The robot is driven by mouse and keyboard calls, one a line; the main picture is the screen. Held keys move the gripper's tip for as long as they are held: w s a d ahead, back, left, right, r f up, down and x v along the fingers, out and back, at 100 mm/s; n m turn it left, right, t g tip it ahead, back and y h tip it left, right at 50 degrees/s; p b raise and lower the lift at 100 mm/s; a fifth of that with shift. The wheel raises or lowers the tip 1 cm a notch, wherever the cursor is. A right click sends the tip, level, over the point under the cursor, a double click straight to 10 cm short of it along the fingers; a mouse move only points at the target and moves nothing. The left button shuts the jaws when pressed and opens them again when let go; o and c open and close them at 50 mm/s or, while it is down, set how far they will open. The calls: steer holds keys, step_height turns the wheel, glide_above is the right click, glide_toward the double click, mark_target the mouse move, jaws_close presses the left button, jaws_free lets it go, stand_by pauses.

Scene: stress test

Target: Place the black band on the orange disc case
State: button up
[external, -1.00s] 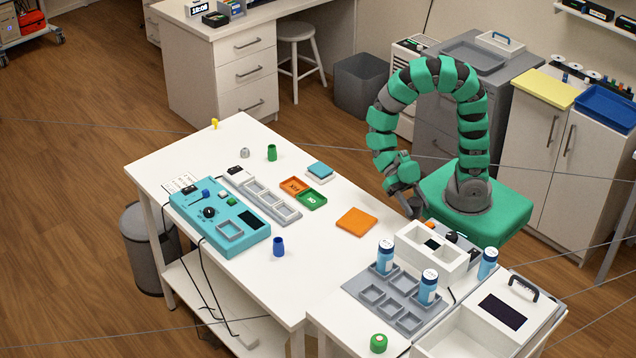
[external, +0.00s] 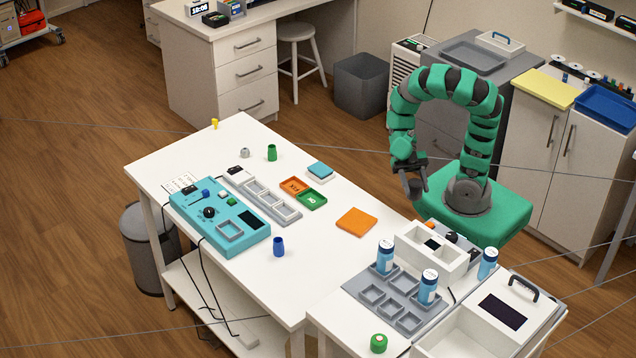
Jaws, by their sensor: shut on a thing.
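The orange disc case (external: 356,221) lies flat on the white table, right of its middle, with its top bare. My gripper (external: 417,190) points down beyond the table's right edge, in front of my green base. It is raised, to the right of the orange case and apart from it. It is shut on a small dark thing that looks like the black band; its outline blends with the dark fingers and is hard to make out. No other black band shows clearly on the table.
A white box (external: 430,246) and a grey rack (external: 386,318) with blue-labelled bottles stand in front of the gripper. Orange and green trays (external: 312,200) and a teal control box (external: 219,222) lie left of the case. The table around the case is clear.

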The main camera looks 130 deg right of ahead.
steer(key=w+d+r+m+t+h, duration=0.1)
steer(key=w+d+m+t, duration=0.1)
steer(key=d, duration=0.1)
steer(key=p, duration=0.5)
glide_above(357, 220)
steer(key=shift+f, duration=0.85)
steer(key=shift+f+b, duration=0.6)
steer(key=shift+f, duration=1.1)
steer(key=shift+f, duration=0.1)
steer(key=o, duration=1)
steer(key=shift+s+d+r, duration=0.25)
steer(key=shift+d+r, duration=0.1)
steer(key=p+v, duration=0.2)
steer(key=v, duration=0.9)
steer(key=shift+s+a+r, duration=0.1)
steer(key=shift+a, duration=0.05)
